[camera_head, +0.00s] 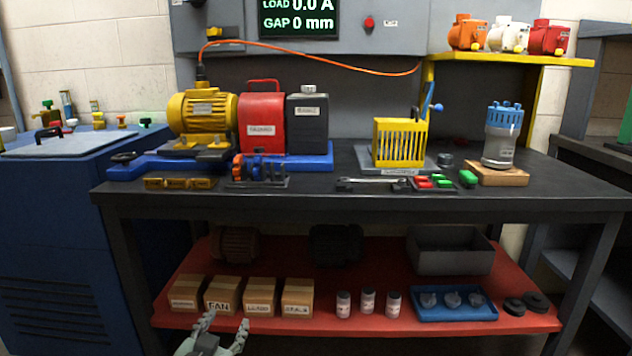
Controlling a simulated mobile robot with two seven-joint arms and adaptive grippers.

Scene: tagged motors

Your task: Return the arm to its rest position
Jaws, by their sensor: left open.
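My left gripper (225,331) shows at the bottom edge, left of the middle. Its two pale fingers point up and stand apart, with nothing between them. It is in front of the red lower shelf (260,325), below the labelled cardboard boxes. Most of my left arm is out of the picture. My right gripper does not show.
A dark workbench (330,200) spans the view, holding a yellow motor (203,112), a red guard (262,125), a yellow cage (399,143) and a blue-grey pump (501,138) on a wooden block. A blue cabinet (60,240) stands left. Boxes (222,296) and a blue tray (455,316) sit on the shelf.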

